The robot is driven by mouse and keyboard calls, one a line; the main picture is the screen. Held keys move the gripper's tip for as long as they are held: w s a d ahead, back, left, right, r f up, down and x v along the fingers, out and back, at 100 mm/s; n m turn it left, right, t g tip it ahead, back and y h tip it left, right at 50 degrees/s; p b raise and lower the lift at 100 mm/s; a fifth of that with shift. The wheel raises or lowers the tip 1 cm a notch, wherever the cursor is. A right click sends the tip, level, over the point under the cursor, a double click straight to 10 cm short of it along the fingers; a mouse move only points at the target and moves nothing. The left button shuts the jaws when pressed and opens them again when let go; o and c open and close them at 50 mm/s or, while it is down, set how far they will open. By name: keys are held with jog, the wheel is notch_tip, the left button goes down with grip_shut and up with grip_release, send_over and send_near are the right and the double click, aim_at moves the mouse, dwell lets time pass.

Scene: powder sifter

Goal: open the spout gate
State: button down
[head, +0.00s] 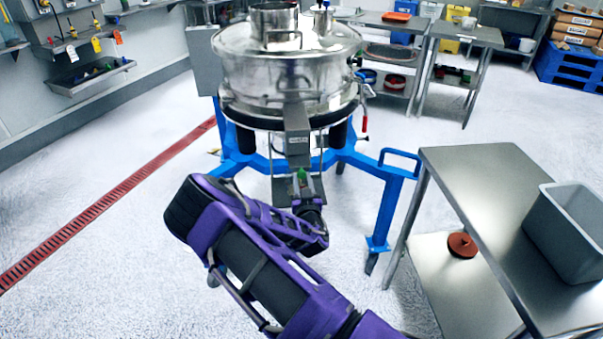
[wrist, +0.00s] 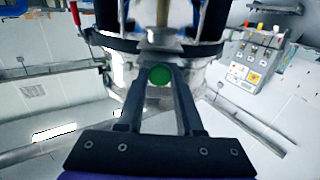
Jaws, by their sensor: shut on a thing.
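The steel sifter (head: 290,75) stands in the upper middle of the head view. Its grey spout (head: 297,130), with a small label, juts out from the front and points down. A green knob (head: 302,174) shows below the spout. In the wrist view the round green knob (wrist: 160,75) sits between the two fingers of my gripper (wrist: 160,73). My gripper (head: 304,184) is shut on it. The gate plate itself is mostly hidden behind the fingers, so I cannot tell how far it stands open.
The sifter rests on a blue frame (head: 385,200) with a leg and handle to the right. A steel table (head: 465,180) at the right bears a grey bin (head: 570,230); an orange-brown round thing (head: 462,244) lies on its lower shelf. The floor at left is clear.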

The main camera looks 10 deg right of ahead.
jog(key=c, duration=0.5)
grip_release()
jog(key=shift+c, duration=0.2)
jog(key=s+a, duration=0.1)
jog(key=s, duration=1.6)
jog(key=shift+s, duration=0.2)
jog(key=shift+a, duration=0.1)
